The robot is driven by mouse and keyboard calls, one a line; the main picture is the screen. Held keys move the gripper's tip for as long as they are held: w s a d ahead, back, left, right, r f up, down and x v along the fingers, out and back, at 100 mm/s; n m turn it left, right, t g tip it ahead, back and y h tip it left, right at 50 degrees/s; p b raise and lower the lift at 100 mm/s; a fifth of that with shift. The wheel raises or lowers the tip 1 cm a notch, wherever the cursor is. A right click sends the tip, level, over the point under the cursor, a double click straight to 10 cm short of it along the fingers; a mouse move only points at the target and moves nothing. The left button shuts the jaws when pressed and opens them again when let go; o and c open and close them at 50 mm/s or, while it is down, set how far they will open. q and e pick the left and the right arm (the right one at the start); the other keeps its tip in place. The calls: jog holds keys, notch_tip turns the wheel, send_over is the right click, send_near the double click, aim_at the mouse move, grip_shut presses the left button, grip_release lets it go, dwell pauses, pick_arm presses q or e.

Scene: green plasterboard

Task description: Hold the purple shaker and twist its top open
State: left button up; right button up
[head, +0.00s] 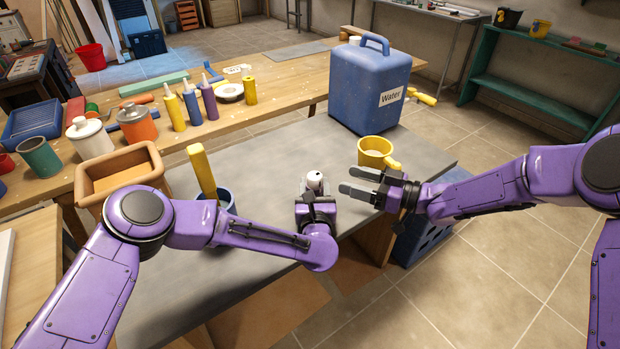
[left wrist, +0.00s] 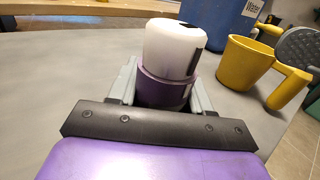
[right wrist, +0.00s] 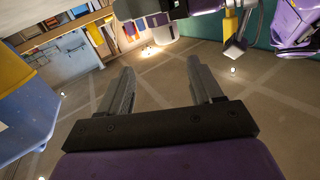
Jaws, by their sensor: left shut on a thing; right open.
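The white top also shows in the head view (head: 315,180). My left gripper (head: 314,196) is shut on the purple body, with one finger on each side in the left wrist view. My right gripper (head: 362,185) is open and empty, a little to the right of the shaker, its fingers pointing left. In the right wrist view its two fingers (right wrist: 160,90) are spread with nothing between them. Most of the purple body is hidden behind my left gripper in the head view.
A yellow mug (head: 374,150) stands close behind my right gripper. A blue water container (head: 366,90) stands behind it. A blue cup (head: 222,200) with a yellow-handled thing is left of my left gripper. The grey tabletop (head: 270,155) behind the shaker is clear.

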aim_at(308, 174)
jog(key=w+a+n, duration=0.1)
jog(key=a, duration=0.2)
jog(key=w+a+f+n+g+y, duration=0.1)
jog(key=a, duration=0.3)
jog(key=w+a+n+g, duration=0.1)
jog(key=a, duration=0.3)
jog(key=shift+f+y, duration=0.3)
jog(key=c, duration=1)
